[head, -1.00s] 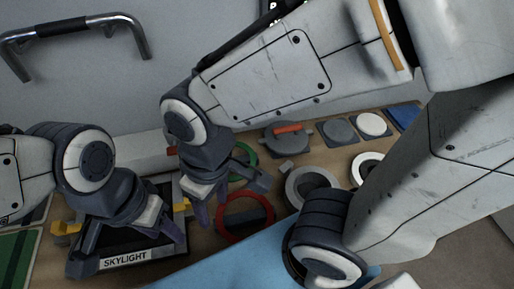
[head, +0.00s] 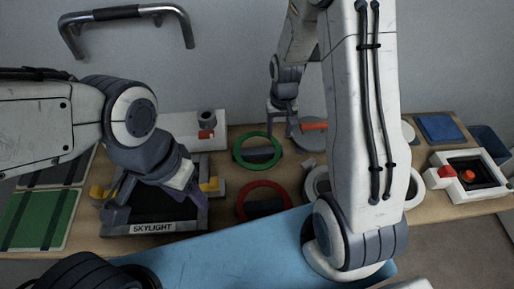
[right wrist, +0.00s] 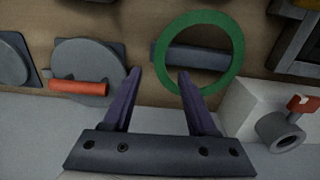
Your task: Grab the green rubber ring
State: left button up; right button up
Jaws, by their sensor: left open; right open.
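In the right wrist view the green ring (right wrist: 239,57) is up and right of centre. My right gripper (head: 283,128) is open and empty, just right of the green ring in the head view. In the right wrist view its right fingertip (right wrist: 159,73) overlaps the ring's lower left edge; I cannot tell whether they touch. My left gripper (head: 155,198) is open over the skylight frame.
The red ring (head: 240,206) lies in front of the green one. A round hatch with a red handle (head: 314,127) is close on the right. A white block with a valve (head: 206,132) stands at back left. The skylight (head: 152,228) and blue mat (head: 230,250) are nearer me.

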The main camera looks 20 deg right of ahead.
aim_at(278, 147)
jog(key=shift+s+f+p, duration=0.2)
jog(key=shift+f+p, duration=0.45)
jog(key=shift+f, duration=2.35)
jog(key=shift+f, duration=0.1)
grip_shut()
